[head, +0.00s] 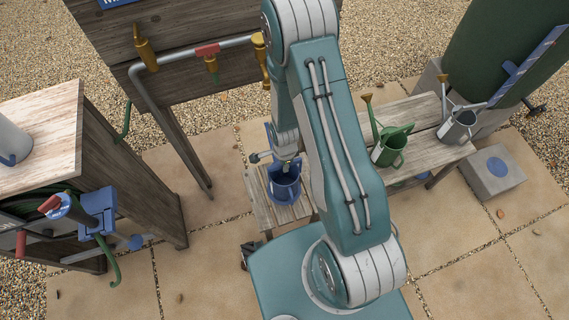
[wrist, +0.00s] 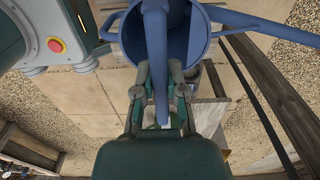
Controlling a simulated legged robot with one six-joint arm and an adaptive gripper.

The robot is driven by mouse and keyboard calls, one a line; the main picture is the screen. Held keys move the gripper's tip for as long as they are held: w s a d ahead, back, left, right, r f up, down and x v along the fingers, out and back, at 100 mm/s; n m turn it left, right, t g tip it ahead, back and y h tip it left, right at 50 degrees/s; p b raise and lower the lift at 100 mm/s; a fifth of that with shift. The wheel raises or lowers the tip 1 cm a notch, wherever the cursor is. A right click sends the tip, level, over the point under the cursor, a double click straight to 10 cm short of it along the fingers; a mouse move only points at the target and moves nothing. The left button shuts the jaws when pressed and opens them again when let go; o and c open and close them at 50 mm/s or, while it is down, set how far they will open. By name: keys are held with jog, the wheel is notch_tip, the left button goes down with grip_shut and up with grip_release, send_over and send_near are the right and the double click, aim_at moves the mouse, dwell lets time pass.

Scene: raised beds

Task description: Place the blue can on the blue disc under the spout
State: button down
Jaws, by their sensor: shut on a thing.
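I cannot tell whether the can touches the bench. One blue disc (head: 497,166) lies on a grey block at the right, below the tap (head: 538,109) of a green barrel. Another blue disc (head: 137,242) is low at the left, partly hidden.
A green can (head: 391,148) and a grey metal can (head: 459,125) stand on the bench (head: 425,113). A wooden board with pipe and brass taps (head: 210,60) stands behind. A wooden cabinet (head: 125,175) with hose fittings is at the left. The paving in front of the block is clear.

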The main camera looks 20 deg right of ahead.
jog(key=c, duration=0.7)
grip_release()
jog(key=shift+a, duration=0.1)
notch_tip(320, 180, up, 31)
jog(key=s+n+t, duration=0.2)
jog(key=n+t, duration=0.1)
jog(key=n, duration=0.6)
jog(key=s+r+n+t, duration=0.2)
jog(key=s+r+n, duration=0.7)
jog(key=s+r, duration=0.2)
jog(key=shift+s+r+t, duration=0.3)
jog(key=shift+r, duration=0.7)
